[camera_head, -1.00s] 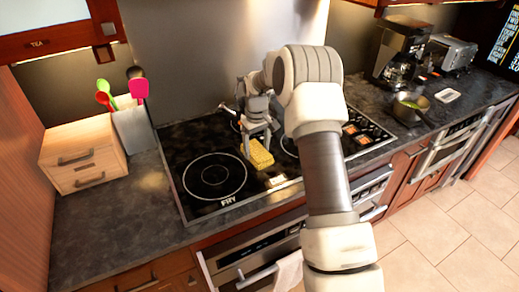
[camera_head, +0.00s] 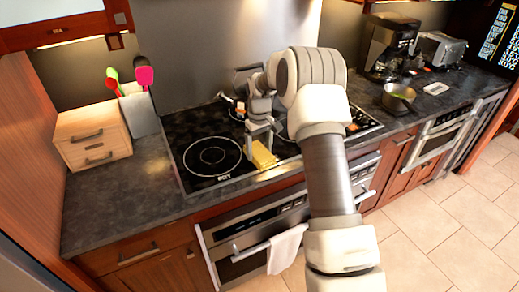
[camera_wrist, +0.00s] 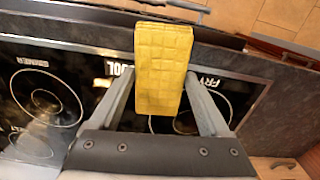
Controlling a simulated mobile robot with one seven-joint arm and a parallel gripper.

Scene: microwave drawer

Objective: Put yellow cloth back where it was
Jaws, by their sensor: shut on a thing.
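The yellow cloth (camera_head: 263,155) is a folded, waffle-textured piece above the front part of the black cooktop in the head view. In the wrist view the yellow cloth (camera_wrist: 162,68) hangs between the two fingers and extends past their tips. My gripper (camera_head: 262,140) is shut on the cloth. In the wrist view my gripper (camera_wrist: 160,90) has a finger on each side of it. The cloth covers part of the cooktop (camera_wrist: 85,70). I cannot tell exactly how high it is above the surface.
A white towel (camera_head: 287,248) hangs on the oven handle below the cooktop. A wooden drawer box (camera_head: 93,138) and a utensil holder (camera_head: 138,112) stand at the left. A pot (camera_head: 398,98), coffee maker (camera_head: 388,50) and toaster (camera_head: 443,48) are at the right. The left counter front (camera_head: 120,200) is clear.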

